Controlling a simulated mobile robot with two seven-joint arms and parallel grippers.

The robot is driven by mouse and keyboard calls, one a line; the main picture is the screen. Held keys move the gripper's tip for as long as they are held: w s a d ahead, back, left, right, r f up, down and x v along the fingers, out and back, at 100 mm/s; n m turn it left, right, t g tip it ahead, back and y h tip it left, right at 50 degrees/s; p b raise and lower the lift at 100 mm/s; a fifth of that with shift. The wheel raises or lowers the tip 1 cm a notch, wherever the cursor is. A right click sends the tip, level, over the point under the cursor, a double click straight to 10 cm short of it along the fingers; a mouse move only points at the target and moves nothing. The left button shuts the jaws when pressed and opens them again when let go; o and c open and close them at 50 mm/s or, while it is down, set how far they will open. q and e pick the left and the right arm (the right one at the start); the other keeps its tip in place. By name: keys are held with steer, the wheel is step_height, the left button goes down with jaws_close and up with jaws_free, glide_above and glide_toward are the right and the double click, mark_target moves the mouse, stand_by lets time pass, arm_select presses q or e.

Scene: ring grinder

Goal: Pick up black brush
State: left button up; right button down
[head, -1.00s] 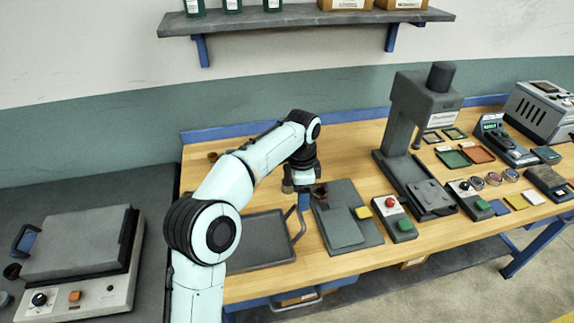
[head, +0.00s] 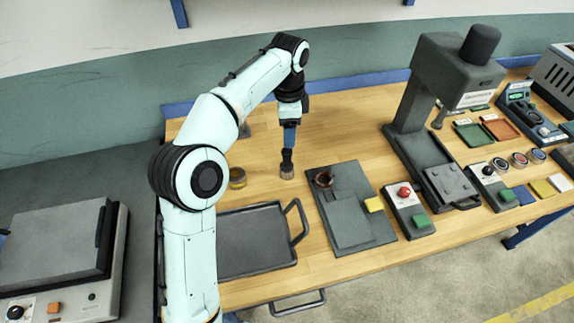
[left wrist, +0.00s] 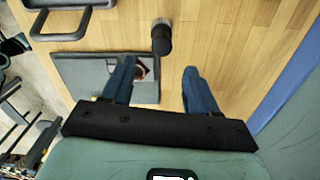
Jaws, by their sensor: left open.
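The black brush (head: 287,165) stands upright on the wooden bench, with its pale bristle end down. In the head view it is just below my left gripper (head: 289,140). In the left wrist view, the brush (left wrist: 161,38) shows from above, beyond the gap between the blue fingers of my left gripper (left wrist: 159,68). The fingers are apart with nothing between them. Part of the brush top is close to or behind the fingers in the head view, so I cannot tell if they touch. My right gripper is not in view.
A dark tray (head: 250,245) with a handle is in front, left of the grey plate (head: 350,235), which bears a brown ring and yellow block. A brass-coloured ring (head: 237,177) lies left of the brush. A tall press (head: 420,130) stands right. Bench behind the brush is clear.

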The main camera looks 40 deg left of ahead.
mark_target(287, 151)
arm_select(q)
step_height(287, 151, down, 4)
steer(key=shift+s+f+b, duration=0.1)
steer(key=shift+b, duration=0.35)
steer(key=shift+a+f+b, duration=0.2)
steer(key=shift+f+b, duration=0.4)
steer(key=shift+f, duration=2.1)
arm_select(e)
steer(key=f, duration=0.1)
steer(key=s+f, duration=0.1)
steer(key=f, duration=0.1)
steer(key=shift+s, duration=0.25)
